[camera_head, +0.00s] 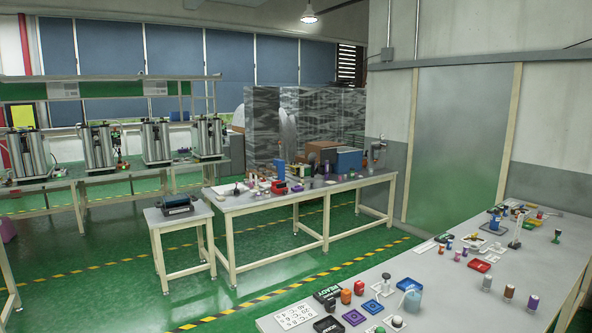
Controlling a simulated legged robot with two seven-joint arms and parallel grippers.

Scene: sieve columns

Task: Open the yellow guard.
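A small yellow panel (23,115) shows at the far left, behind the top of the leftmost metal column (27,153). I cannot tell whether it is the yellow guard, or whether it is open or shut. No other clear yellow guard shows. Several similar metal columns stand along the left bench (105,187), one of them at its right end (208,137). Neither of my grippers is in view.
A middle table (232,207) holds many small items. A low stand (163,218) with a dark device (178,205) is at its left. A cluttered grey table (455,300) fills the lower right. Green floor (110,275) is open at the lower left.

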